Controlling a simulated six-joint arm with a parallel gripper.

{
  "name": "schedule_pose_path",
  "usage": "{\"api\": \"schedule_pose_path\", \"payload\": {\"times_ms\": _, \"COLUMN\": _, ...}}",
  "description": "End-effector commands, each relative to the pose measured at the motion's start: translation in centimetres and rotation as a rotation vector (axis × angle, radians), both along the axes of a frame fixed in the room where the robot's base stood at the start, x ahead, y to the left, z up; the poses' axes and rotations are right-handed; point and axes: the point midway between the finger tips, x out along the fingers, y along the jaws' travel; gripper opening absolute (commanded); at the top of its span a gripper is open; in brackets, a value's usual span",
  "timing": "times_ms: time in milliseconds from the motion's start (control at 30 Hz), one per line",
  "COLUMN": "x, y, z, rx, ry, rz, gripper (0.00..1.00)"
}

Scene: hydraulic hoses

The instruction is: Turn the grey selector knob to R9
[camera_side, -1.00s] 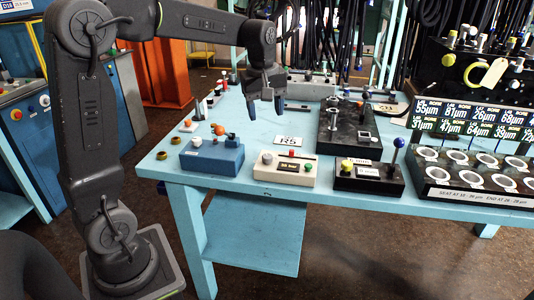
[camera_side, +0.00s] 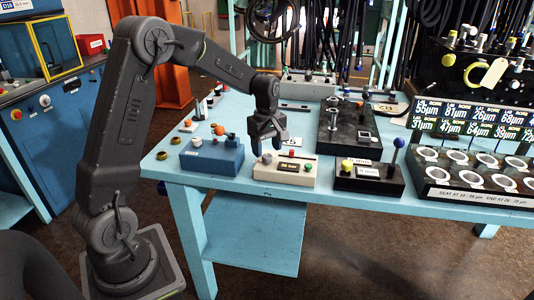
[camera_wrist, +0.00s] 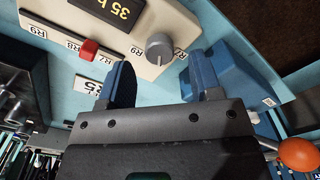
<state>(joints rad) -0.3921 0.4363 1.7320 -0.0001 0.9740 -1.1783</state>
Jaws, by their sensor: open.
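The grey selector knob (camera_wrist: 160,48) sits on a beige box (camera_wrist: 190,22), near the box's edge. In the wrist view it lies just beyond my open fingertips, between their lines and not gripped. A pale mark shows at its lower side; its setting is too small to read surely. In the side view the beige box (camera_side: 258,171) is at the table's front, and my gripper (camera_side: 270,147) hangs just above its left end, by the knob (camera_side: 267,158). My gripper's blue fingers (camera_wrist: 164,80) are apart with nothing between them.
A red knob (camera_wrist: 88,50) with small R labels and a dark display (camera_wrist: 110,10) are on the same box. A blue box (camera_side: 212,157) stands close on the left, a black box (camera_side: 368,180) on the right. An R5 card (camera_wrist: 88,86) lies behind the beige box.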

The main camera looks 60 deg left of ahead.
Motion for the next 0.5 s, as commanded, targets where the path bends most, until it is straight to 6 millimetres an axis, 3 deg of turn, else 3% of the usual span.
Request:
{"api": "schedule_pose_path", "payload": {"times_ms": 200, "x": 0.0, "y": 0.0, "z": -2.2, "rx": -0.001, "ry": 0.001, "rz": -0.001, "gripper": 0.58}}
{"api": "schedule_pose_path", "payload": {"times_ms": 500, "x": 0.0, "y": 0.0, "z": -2.5, "rx": 0.0, "ry": -0.001, "rz": -0.001, "gripper": 0.58}}
